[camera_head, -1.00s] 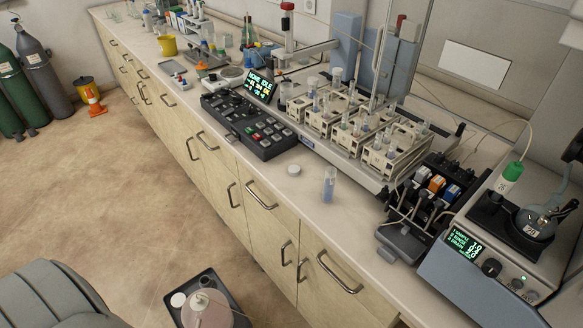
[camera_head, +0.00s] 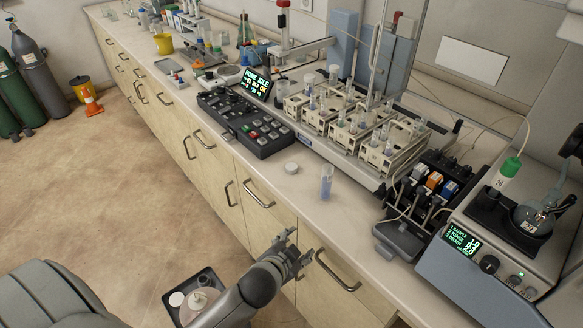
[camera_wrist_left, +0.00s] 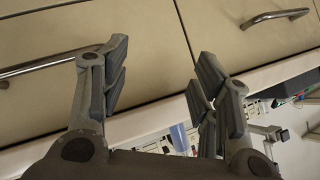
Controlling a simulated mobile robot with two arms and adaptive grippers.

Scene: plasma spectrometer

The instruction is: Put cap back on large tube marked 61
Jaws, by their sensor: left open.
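A large clear tube (camera_head: 327,183) with a bluish tint stands upright on the bench near its front edge; its marking is too small to read. A white round cap (camera_head: 291,167) lies on the bench to its left, apart from it. My left gripper (camera_head: 298,251) is open and empty, in front of the cabinet fronts and below the bench edge, short of both tube and cap. In the left wrist view its spread fingers (camera_wrist_left: 160,78) face the cabinet doors, and a bluish object (camera_wrist_left: 180,138), perhaps the tube, shows between them. My right gripper is out of view.
Behind the tube stand racks of small tubes (camera_head: 345,122). A black keypad console (camera_head: 247,124) is at left and a pump unit (camera_head: 428,190) at right. Cabinet handles (camera_head: 338,272) stick out near my left gripper. The bench around tube and cap is clear.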

